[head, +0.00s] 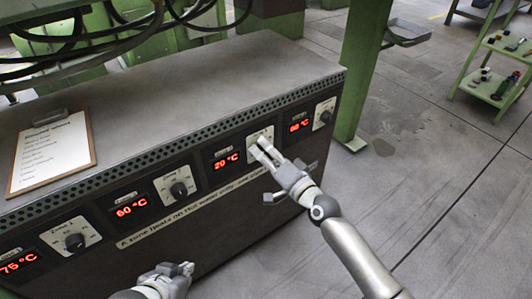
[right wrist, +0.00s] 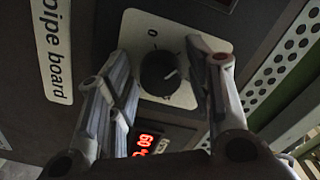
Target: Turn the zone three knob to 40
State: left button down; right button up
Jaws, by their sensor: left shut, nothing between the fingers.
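The zone three knob (right wrist: 160,74) is a round black knob on a pale plate, with a light pointer mark; it shows in the right wrist view. In the head view my right gripper (head: 262,148) hides most of this knob. The display (head: 226,160) to its left reads 20 °C. My right gripper (right wrist: 162,85) is open, with one finger on each side of the knob; I see gaps between fingers and knob. My left gripper (head: 186,268) is shut and empty at the bottom of the head view, in front of the cabinet.
Other knobs are zone one (head: 75,241), zone two (head: 179,189) and the far right one (head: 326,117), each beside a red display. A clipboard (head: 52,152) lies on the cabinet top (head: 200,90). A green post (head: 362,70) stands beyond the cabinet's right end.

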jog(key=shift+o, duration=0.2)
jog(key=v, duration=1.2)
jog(key=shift+s+a, duration=0.1)
